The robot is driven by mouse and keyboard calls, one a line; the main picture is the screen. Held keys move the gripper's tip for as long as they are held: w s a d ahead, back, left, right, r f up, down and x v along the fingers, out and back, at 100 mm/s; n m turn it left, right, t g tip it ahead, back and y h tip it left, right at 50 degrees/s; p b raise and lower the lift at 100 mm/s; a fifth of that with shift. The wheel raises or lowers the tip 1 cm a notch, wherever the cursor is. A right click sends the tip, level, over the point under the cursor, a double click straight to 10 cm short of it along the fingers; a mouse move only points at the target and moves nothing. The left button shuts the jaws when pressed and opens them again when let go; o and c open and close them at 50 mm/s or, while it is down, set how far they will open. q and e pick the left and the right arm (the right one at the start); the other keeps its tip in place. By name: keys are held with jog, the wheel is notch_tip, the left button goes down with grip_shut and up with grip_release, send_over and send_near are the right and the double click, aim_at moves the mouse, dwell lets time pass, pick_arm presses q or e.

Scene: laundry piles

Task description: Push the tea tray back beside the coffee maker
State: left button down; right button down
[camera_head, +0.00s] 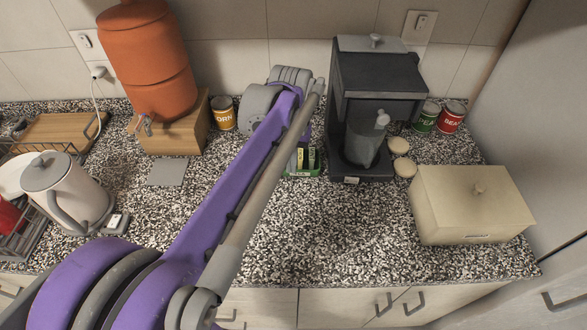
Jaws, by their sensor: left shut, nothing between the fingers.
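The tea tray (302,172) is a small green holder with yellow and dark packets in it. It sits on the speckled counter just left of the black coffee maker (347,90), close to its base. My left arm reaches in from the lower left, and its wrist is above and behind the tray. My left gripper (304,136) is shut and empty, mostly hidden behind the arm near the tray's far side. I cannot tell if it touches the tray. The arm also covers the tray's left part. My right gripper is out of view.
A terracotta dispenser (150,62) on a wooden stand (185,132) and a corn can (223,113) are left of the arm. A kettle (70,193) stands at left. A cream box (470,205) is at right. The counter in front of the tray is clear.

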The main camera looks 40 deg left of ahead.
aim_at(296, 175)
pick_arm(q)
notch_tip(296, 175, down, 8)
jog(key=shift+f+b, duration=0.25)
jog(key=shift+b, duration=0.05)
jog(key=w, duration=0.1)
jog(key=w+a, duration=0.1)
jog(key=w, duration=0.1)
jog(key=shift+w+a+f+p, duration=0.15)
jog(key=shift+a+f+p, duration=0.15)
jog(key=shift+a+f, duration=0.1)
jog(key=shift+w+a, duration=0.1)
jog(key=shift+w, duration=0.05)
jog(key=shift+w+a, duration=0.3)
jog(key=shift+w, duration=0.2)
jog(key=shift+w+a, duration=0.25)
jog(key=shift+w, duration=0.2)
jog(key=shift+s+d, duration=0.1)
